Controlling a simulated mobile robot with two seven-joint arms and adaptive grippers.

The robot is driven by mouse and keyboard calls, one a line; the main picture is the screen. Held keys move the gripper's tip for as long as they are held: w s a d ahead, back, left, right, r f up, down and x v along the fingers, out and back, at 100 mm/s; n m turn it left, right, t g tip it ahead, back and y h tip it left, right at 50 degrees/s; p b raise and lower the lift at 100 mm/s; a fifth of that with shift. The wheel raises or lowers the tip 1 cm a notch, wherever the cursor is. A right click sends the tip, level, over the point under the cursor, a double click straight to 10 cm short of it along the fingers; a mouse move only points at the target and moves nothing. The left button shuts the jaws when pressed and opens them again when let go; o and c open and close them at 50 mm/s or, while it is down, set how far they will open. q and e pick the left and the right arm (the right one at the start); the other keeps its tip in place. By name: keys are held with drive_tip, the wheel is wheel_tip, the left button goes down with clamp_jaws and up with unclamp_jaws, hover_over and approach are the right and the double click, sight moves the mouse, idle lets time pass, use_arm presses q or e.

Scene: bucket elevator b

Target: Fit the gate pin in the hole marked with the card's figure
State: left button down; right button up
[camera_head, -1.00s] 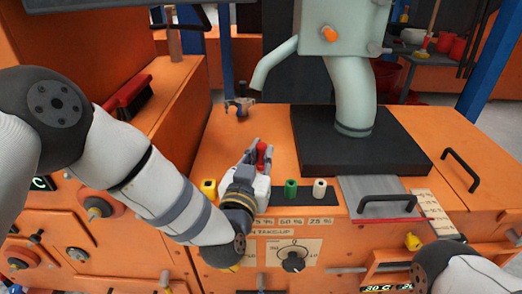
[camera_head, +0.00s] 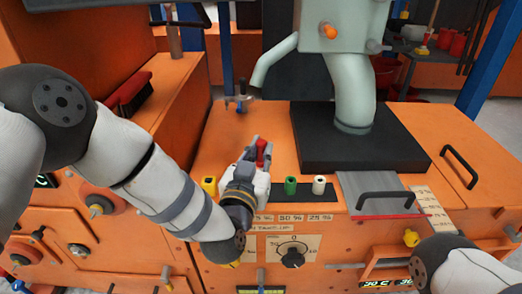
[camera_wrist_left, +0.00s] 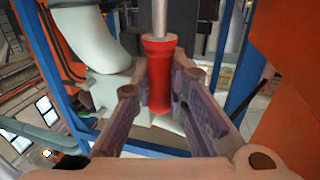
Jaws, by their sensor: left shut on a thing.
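The gate pin (camera_wrist_left: 160,72) has a red grip and a metal shaft that runs up out of the left wrist view. My left gripper (camera_head: 260,146) is shut on its red grip, which also shows between the fingers in the head view (camera_head: 261,153). The gripper is above the orange machine top, behind the dark strip (camera_head: 305,189). Labels (camera_head: 291,218) along the front edge read 50 % and 25 %, with another partly hidden at their left. My forearm and gripper cover the strip's left part. I cannot make out the card or its figure. My right gripper is out of view.
A black block with a grey-green spout (camera_head: 354,100) stands behind. A black-handled grey plate (camera_head: 375,190) lies at right.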

sight(261, 165)
use_arm(q)
drive_tip(key=shift+p, duration=0.45)
idle(0.3)
drive_tip(key=shift+f+b, duration=1.35)
drive_tip(key=shift+f, duration=1)
drive_tip(key=c, duration=1.5)
unclamp_jaws()
drive_tip(key=v, duration=1.2)
drive_tip(key=shift+r, duration=0.1)
